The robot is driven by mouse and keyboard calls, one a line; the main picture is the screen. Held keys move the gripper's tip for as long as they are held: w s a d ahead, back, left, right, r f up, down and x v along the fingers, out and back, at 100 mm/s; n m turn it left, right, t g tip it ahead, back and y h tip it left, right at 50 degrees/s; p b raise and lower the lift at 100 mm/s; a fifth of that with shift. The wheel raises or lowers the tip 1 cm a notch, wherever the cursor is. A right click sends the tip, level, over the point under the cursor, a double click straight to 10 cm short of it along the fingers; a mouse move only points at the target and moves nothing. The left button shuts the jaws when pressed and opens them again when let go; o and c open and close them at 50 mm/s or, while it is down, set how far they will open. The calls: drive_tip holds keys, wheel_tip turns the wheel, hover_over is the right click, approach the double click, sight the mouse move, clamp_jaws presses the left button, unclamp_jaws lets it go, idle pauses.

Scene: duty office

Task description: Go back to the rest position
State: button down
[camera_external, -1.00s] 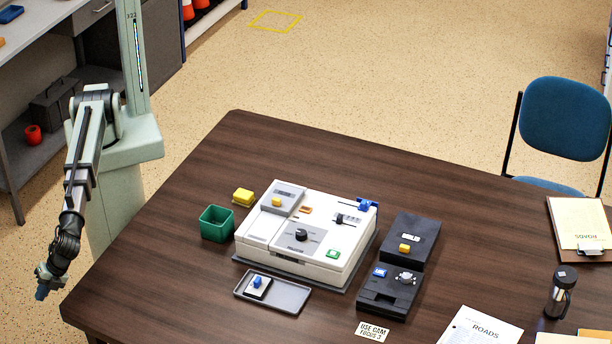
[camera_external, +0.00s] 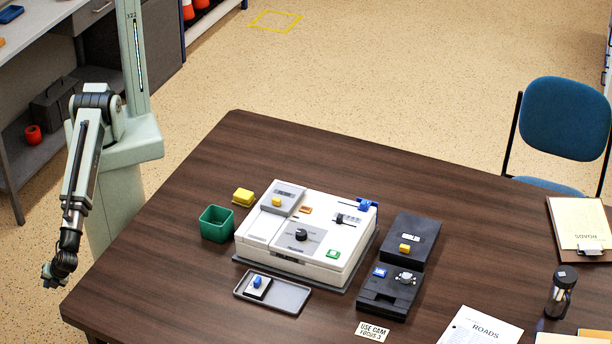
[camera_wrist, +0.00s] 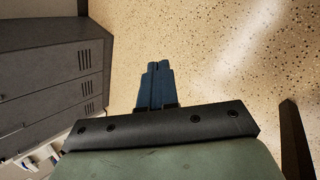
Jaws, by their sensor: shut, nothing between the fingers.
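My gripper (camera_external: 47,284) hangs at the end of my lowered arm, off the left edge of the dark wooden table (camera_external: 190,290). In the wrist view its blue fingers (camera_wrist: 156,84) are together with nothing between them, over the speckled floor. The arm is clear of the white console (camera_external: 318,240) and of everything else on the table.
On the table are a green bin (camera_external: 216,238), a yellow block (camera_external: 243,196), a grey tray (camera_external: 300,296) and black control boxes (camera_external: 410,241). Grey lockers (camera_wrist: 50,85) show at left in the wrist view. A blue chair (camera_external: 565,118) stands behind the table.

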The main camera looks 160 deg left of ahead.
drive_tip(key=s+a+f+n+y, duration=0.1)
drive_tip(key=s+a+f, duration=0.3)
drive_tip(key=a, duration=0.6)
drive_tip(key=s+a+f+n+g+y, duration=0.1)
drive_tip(key=s+a+f+y, duration=0.2)
drive_tip(key=a, duration=0.8)
drive_tip(key=s+a+f+n+y, duration=0.1)
drive_tip(key=s+a+f+y, duration=0.1)
drive_tip(key=s+a+f, duration=0.4)
drive_tip(key=s+a, duration=0.1)
drive_tip(key=a, duration=0.3)
drive_tip(key=shift+s+a+f+g, duration=0.15)
drive_tip(key=shift+a+f+g, duration=0.05)
drive_tip(key=shift+g, duration=0.1)
